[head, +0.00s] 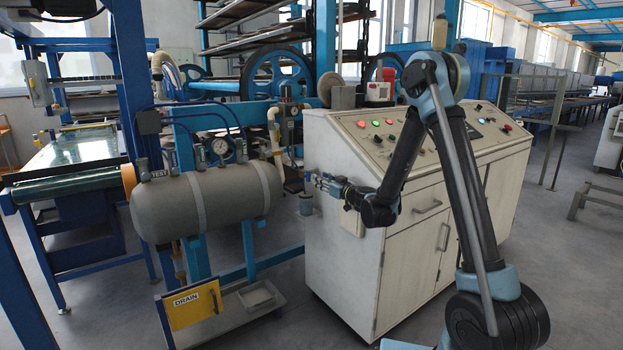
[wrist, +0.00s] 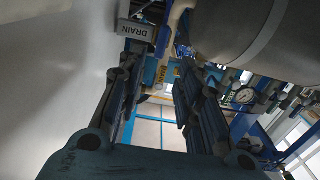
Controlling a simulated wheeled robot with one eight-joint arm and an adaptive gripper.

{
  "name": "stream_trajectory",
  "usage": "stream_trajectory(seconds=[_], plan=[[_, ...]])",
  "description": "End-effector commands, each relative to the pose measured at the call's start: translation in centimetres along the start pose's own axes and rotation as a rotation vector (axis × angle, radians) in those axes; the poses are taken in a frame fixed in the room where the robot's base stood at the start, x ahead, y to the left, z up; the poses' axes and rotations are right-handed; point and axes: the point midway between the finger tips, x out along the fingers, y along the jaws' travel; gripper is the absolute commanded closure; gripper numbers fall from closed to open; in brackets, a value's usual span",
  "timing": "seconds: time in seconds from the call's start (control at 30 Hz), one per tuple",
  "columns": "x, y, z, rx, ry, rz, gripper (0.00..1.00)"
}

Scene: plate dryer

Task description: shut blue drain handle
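My gripper (head: 312,180) is beside the left end of the cream control cabinet, pointing left toward the tank. In the wrist view my gripper (wrist: 160,68) has its two fingers wide apart with nothing between them. A grey block marked DRAIN (wrist: 137,33) shows beyond the left finger, close to the cabinet wall. A small blue piece (wrist: 174,43) beside a cream pipe (wrist: 179,12) may be the drain handle; I cannot tell for sure. In the head view I cannot pick out the blue handle. A yellow DRAIN panel (head: 194,305) stands low at the front.
The grey tank (head: 212,206) with gauges lies left of my gripper. The control cabinet (head: 345,265) stands close on its right. A small grey cup (head: 306,204) is just below my gripper.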

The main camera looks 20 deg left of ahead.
Motion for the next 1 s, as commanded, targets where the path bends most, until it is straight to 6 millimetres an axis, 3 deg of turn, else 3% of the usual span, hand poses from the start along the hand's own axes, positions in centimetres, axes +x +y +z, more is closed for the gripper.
stream_trajectory(seconds=[0.3,0.5,0.93,0.97,1.0], plan=[[5.5,0.0,0.0,0.000,0.000,-0.001,0.68],[7.8,0.0,0.0,0.000,0.000,0.000,0.68],[8.7,0.0,0.0,0.000,0.000,0.000,0.68],[8.7,0.0,0.0,0.000,0.000,0.000,0.70],[8.7,0.0,0.0,0.000,0.000,0.000,0.79]])
